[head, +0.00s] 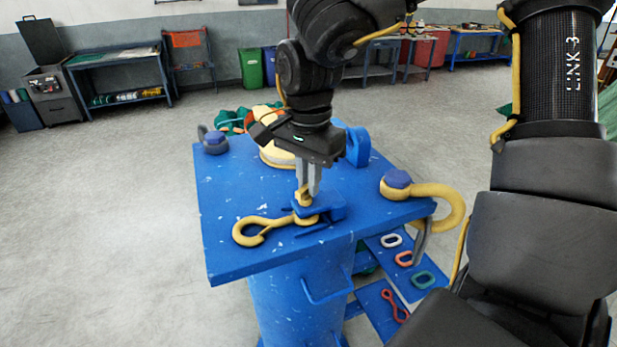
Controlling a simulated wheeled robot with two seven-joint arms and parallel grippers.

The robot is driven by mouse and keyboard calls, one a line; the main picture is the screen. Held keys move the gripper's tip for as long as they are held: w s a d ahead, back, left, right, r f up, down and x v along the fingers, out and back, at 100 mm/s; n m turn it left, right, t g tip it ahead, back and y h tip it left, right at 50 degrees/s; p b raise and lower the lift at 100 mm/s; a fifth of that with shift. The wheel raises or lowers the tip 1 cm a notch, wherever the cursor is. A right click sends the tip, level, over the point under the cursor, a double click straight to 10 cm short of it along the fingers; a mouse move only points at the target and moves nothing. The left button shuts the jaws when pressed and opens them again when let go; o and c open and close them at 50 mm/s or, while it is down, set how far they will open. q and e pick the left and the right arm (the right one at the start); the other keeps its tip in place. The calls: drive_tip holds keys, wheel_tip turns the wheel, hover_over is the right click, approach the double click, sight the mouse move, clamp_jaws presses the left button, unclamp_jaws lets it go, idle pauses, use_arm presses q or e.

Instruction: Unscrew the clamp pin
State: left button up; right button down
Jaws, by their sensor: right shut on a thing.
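My right gripper (308,192) points down over the blue work stand (225,200), its two grey fingers close together. It is shut on the small yellow head of the clamp pin (304,201), most of which the fingers and clamp hide. The pin is at a blue clamp (328,207) on the stand top. A yellow hook (250,238) lies beside the clamp, its open bend to the left and its other end at the clamp. How far the pin is threaded in cannot be seen. My left gripper is not in view.
A large yellow hook with a blue block (397,180) sits at the stand's right edge. A grey hook with a blue block (214,144) is at the back left. Loose coloured links (424,280) lie on a lower shelf. The stand's left part is clear.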

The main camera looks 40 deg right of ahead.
drive_tip(key=shift+s+f, duration=0.1)
drive_tip(key=c, duration=1.5)
unclamp_jaws()
drive_tip(key=shift+w+r, duration=0.2)
drive_tip(key=shift+r, duration=0.25)
wheel_tip(320, 180, up, 10)
drive_tip(key=shift+p, duration=0.4)
